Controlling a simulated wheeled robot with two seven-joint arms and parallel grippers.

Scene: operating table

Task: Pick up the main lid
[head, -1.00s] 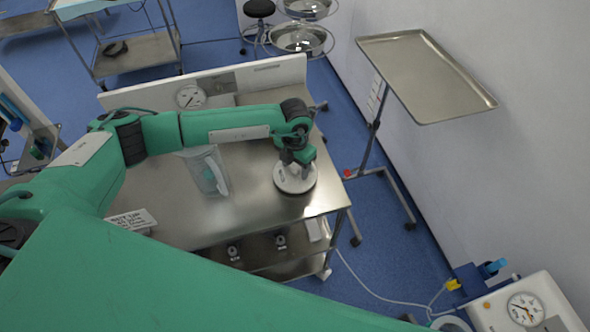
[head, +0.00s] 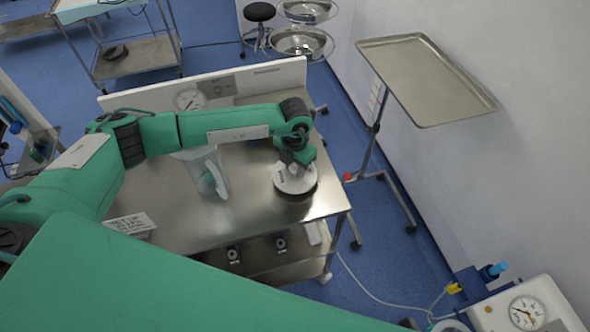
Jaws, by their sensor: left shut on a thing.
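The main lid (head: 294,184) is a round, pale disc with small dark lettering, at the right end of the steel table (head: 255,215). My left gripper (head: 293,165) is over its middle and is shut on it from above. My wrist hides the lid's top and the fingertips. A dark band shows under the lid's lower edge, so it seems to be slightly above the tabletop. My right gripper is out of view.
A clear jug (head: 205,172) stands left of the lid, beneath my left forearm. A lettered sign (head: 130,224) lies at the table's left. A gauge (head: 190,98) is at the back. A tray stand (head: 425,78) is at the right.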

